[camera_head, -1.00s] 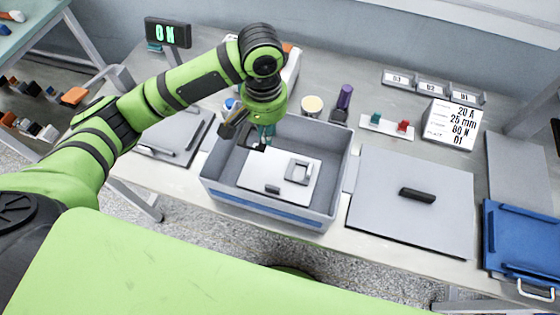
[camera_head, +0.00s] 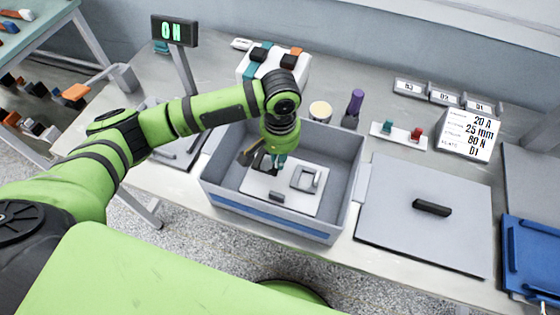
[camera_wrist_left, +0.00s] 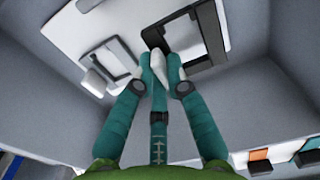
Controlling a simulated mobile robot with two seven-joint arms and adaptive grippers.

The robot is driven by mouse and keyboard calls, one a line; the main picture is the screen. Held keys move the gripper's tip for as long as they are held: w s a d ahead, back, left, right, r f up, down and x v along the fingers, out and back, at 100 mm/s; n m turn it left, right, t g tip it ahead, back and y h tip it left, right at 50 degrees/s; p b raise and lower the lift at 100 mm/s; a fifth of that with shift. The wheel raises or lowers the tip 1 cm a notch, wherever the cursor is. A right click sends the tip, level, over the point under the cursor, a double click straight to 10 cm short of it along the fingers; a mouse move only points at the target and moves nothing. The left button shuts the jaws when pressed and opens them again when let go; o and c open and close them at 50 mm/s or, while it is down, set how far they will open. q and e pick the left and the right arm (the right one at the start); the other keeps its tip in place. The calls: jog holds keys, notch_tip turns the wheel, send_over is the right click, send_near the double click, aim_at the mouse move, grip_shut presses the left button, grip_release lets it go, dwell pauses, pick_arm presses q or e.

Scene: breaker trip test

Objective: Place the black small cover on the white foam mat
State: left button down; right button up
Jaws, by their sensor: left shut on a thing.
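The white foam mat (camera_head: 312,205) lies flat inside a grey open bin (camera_head: 212,172). It also shows in the wrist view (camera_wrist_left: 140,14). My left gripper (camera_head: 276,166) points down into the bin, over the mat's far left part. In the wrist view its teal fingers (camera_wrist_left: 162,66) are shut at the edge of the black small cover (camera_wrist_left: 205,56), a dark open frame with white showing through. The cover is low over the mat or touching it; I cannot tell which. In the head view the fingers hide most of it. My right gripper is not in view.
A grey frame (camera_head: 293,180) and a small grey block (camera_head: 277,196) are on the mat, right and front of my gripper. The bin walls surround it closely. A grey board (camera_head: 400,240) with a black bar (camera_head: 432,207) lies to the right.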

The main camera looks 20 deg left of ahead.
pick_arm(q)
jog(key=shift+f, duration=1.4)
jog(key=c, duration=1.3)
grip_release()
jog(key=shift+f, duration=0.1)
jog(key=shift+o, duration=0.2)
notch_tip(320, 180, up, 12)
jog(key=b, duration=0.1)
jog(key=shift+d, duration=0.1)
